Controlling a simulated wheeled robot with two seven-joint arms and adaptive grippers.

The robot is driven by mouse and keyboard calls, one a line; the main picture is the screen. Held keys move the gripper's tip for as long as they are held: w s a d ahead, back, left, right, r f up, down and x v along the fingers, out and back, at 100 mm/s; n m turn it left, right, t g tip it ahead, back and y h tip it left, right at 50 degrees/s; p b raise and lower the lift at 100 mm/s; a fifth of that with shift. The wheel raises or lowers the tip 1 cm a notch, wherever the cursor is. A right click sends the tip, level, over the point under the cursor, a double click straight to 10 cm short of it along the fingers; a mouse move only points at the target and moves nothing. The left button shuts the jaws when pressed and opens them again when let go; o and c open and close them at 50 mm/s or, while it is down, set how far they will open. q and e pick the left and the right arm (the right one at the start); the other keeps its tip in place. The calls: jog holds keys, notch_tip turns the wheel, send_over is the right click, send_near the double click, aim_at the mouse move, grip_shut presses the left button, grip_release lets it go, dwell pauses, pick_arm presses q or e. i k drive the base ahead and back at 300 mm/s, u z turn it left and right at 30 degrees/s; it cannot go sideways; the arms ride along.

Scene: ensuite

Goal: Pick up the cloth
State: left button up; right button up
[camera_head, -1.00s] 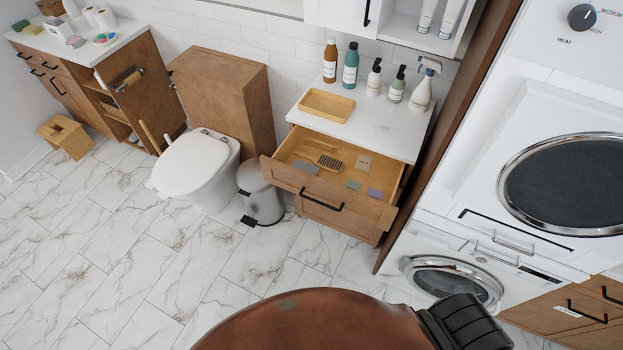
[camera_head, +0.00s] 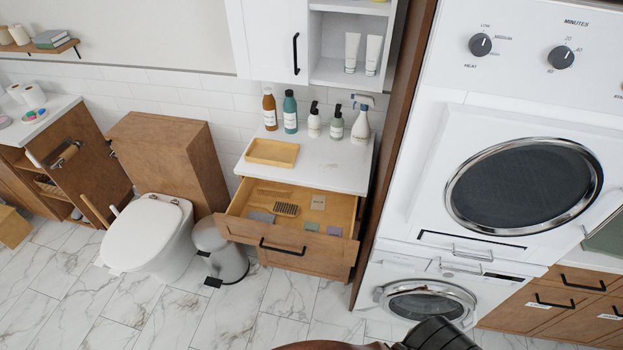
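No thing is plainly recognisable as the cloth. A grey-green flat surface (camera_head: 606,238) at the right edge, above the wooden counter front, is cut off, and I cannot tell whether it is fabric. The open drawer (camera_head: 290,262) under the white top holds small flat pieces: a dark grey one (camera_head: 261,217), a green one (camera_head: 311,226), a purple one (camera_head: 334,231) and a beige one (camera_head: 318,202). I cannot tell whether any of these is cloth.
A toilet (camera_head: 148,235) and a grey pedal bin (camera_head: 222,252) stand left of the drawer unit. Several bottles and a wooden tray (camera_head: 271,152) are on its top. A dryer (camera_head: 523,185) above a washer (camera_head: 428,302) stands to the right. Marble floor (camera_head: 130,310) in front is clear.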

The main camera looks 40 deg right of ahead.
aim_at(267, 218)
jog(key=z, duration=0.05)
jog(key=k, duration=1.15)
jog(key=u, duration=1)
jog(key=i, duration=1.4)
jog(key=z, duration=0.85)
jog(key=i, duration=0.6)
jog(key=z, duration=0.7)
